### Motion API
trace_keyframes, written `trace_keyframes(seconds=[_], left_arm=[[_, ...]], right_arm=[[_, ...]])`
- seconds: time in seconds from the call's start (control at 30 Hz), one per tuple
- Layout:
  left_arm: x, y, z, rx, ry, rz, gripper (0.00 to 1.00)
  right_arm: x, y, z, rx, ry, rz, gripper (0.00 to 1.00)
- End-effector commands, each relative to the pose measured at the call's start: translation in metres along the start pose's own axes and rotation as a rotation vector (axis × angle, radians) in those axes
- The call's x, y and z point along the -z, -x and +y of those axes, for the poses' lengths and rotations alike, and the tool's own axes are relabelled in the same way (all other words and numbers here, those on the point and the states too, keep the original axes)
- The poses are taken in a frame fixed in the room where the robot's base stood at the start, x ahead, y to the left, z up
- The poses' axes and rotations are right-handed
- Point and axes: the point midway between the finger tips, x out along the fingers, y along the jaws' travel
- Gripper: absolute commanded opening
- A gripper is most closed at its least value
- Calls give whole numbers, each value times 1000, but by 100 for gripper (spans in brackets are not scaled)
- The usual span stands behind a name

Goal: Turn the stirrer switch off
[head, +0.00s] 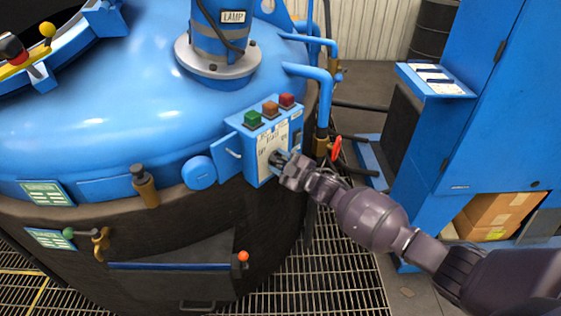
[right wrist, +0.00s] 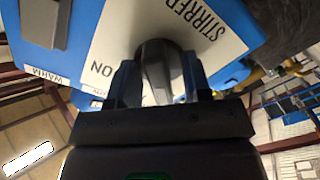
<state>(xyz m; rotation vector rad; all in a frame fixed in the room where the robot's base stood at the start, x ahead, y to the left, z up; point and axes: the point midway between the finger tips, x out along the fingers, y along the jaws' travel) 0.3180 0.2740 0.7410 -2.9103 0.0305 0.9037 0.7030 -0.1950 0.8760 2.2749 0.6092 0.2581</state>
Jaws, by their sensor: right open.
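The stirrer switch is a dark grey knob (right wrist: 157,65) on a white label plate marked "STIRRER" and "ON" in the right wrist view. It sits on the front of a blue control box (head: 249,163) on the side of the blue furnace vessel. My right gripper (head: 280,160) is at the box's front face and hides most of the knob in the head view. In the right wrist view its two fingers stand open, one on each side of the knob; I cannot tell whether they touch it. Which way the knob points is unclear. My left gripper is not in view.
Metal grating (head: 330,270) covers the floor below.

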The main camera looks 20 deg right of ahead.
Motion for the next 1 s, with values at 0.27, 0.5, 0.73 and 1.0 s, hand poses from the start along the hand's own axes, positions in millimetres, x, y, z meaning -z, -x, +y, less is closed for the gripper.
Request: trace_keyframes(seconds=[0.27,0.5,0.73,1.0], left_arm=[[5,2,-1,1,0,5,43],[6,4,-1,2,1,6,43],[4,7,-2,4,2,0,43],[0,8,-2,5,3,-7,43]], right_arm=[[0,23,1,0,0,-2,45],[0,66,1,0,0,-2,45],[0,97,0,0,0,-1,45],[0,108,0,0,1,1,45]])
